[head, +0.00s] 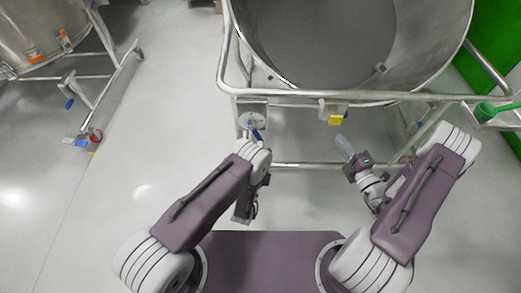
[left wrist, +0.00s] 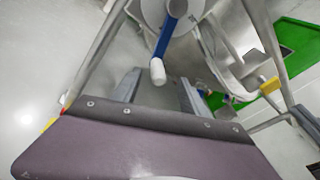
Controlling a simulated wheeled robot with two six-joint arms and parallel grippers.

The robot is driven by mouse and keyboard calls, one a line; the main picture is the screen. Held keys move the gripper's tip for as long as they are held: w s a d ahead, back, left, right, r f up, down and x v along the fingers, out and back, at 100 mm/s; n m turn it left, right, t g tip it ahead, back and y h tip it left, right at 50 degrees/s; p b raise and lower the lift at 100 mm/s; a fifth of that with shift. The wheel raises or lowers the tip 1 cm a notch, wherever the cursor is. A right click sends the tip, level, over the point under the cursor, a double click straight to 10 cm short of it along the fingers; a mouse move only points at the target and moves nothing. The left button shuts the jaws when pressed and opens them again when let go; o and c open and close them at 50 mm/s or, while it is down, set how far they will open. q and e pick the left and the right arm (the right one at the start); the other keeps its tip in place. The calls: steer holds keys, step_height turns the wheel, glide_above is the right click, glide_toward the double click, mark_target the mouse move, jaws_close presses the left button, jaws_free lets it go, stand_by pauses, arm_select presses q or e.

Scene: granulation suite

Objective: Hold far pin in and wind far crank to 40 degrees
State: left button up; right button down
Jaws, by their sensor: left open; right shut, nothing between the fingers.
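A crank with a blue arm (head: 256,132) sits on a round pale plate (head: 252,120) on the vessel frame's near rail. In the left wrist view, its blue arm (left wrist: 165,37) ends in a white knob (left wrist: 157,71). My left gripper (left wrist: 158,88) is open, its fingers on either side of the knob's line of sight; I cannot tell whether they touch. In the head view its fingers are hidden. I cannot tell which part is the pin.
A large steel vessel (head: 418,45) stands in a tubular frame ahead. A lower crossbar (head: 307,166) runs between my arms. A green-handled item (head: 486,110) is at the right on a small shelf. Another wheeled vessel (head: 30,30) stands at the upper left.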

arm_select(q)
steer(key=s, duration=0.6)
steer(key=shift+s, duration=0.35)
